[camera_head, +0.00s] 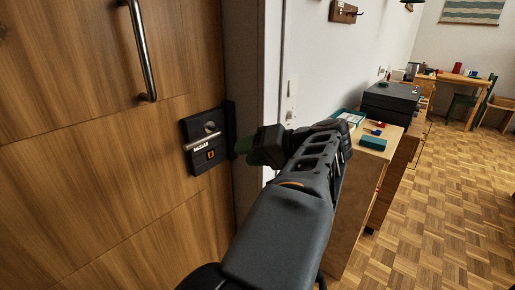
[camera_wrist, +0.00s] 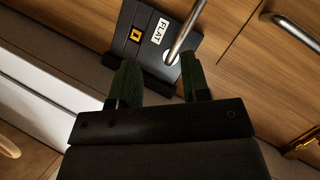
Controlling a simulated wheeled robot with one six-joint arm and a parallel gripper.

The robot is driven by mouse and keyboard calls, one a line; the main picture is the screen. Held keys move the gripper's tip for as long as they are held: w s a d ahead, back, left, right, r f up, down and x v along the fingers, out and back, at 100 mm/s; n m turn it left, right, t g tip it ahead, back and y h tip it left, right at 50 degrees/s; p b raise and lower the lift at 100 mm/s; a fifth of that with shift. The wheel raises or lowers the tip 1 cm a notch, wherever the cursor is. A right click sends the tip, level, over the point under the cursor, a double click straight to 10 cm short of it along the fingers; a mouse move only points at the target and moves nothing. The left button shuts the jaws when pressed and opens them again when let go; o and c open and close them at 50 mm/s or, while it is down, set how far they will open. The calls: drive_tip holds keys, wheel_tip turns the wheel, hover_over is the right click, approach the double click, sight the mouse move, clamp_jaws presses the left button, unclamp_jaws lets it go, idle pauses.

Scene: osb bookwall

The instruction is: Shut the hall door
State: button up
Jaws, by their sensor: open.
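A wood-panelled door (camera_head: 85,140) fills the left of the head view. It has a long metal bar handle (camera_head: 143,50) and a dark lock plate (camera_head: 197,162) with a metal lever (camera_head: 201,141). In the wrist view the plate (camera_wrist: 143,18) carries a label that reads FLAT, and the lever (camera_wrist: 187,28) shows just beyond the fingertips. My gripper (camera_head: 246,152) is just right of the plate, in front of the door's edge and frame. Its two dark green fingers (camera_wrist: 161,72) are apart, with nothing seen held. I cannot tell whether the door is fully shut.
A wooden cabinet (camera_head: 352,200) with a teal box (camera_head: 372,143) and a black device (camera_head: 391,97) lines the wall behind my arm. Parquet floor (camera_head: 445,190) is open at the right.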

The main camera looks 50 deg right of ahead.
drive_tip(key=shift+v, duration=1.15)
